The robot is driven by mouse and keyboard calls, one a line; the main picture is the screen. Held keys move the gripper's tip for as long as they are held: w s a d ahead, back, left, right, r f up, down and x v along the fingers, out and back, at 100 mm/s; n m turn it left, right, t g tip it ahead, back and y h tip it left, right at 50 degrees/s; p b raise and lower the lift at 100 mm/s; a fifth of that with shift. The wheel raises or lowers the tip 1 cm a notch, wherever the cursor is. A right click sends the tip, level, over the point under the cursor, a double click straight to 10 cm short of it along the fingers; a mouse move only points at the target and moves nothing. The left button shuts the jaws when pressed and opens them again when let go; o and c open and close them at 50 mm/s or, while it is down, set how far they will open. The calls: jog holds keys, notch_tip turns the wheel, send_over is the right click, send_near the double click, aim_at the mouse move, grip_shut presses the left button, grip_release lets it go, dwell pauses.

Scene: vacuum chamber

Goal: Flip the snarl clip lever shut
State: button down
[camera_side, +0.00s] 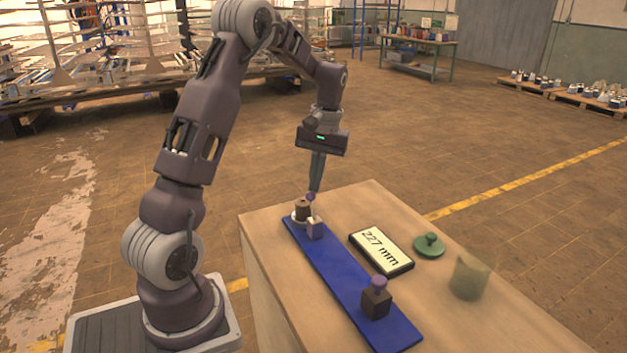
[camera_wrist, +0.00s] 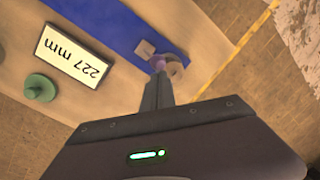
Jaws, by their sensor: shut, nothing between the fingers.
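A blue board (camera_side: 335,272) lies along the wooden table. At its far end stands a small clip-like assembly: a brown cylinder (camera_side: 302,207) on a pale round base, a light purple block (camera_side: 315,229) beside it, and a small purple knob (camera_side: 310,197). I cannot tell for sure which part is the lever or how it is set. My gripper (camera_side: 315,188) points down, shut and empty, with its fingertips just above the knob. In the wrist view the fingertips (camera_wrist: 159,75) overlap the purple knob (camera_wrist: 158,63), beside a pale curved piece (camera_wrist: 176,70); contact is unclear.
A dark block (camera_side: 376,303) with a purple top stands at the board's near end. A display reading 227 mm (camera_side: 381,251), a green knobbed disc (camera_side: 429,247) and a translucent olive cup (camera_side: 469,277) stand to the right. The table (camera_side: 265,270) is bare left of the board.

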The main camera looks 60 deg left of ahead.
jog(key=d+y, duration=0.1)
jog(key=y, duration=0.1)
jog(key=d+y, duration=0.4)
jog(key=shift+d+r+n+y, duration=0.2)
jog(key=shift+r+n+y, duration=0.1)
jog(key=shift+r+y, duration=0.1)
jog(key=shift+r, duration=0.15)
jog(key=shift+r, duration=0.65)
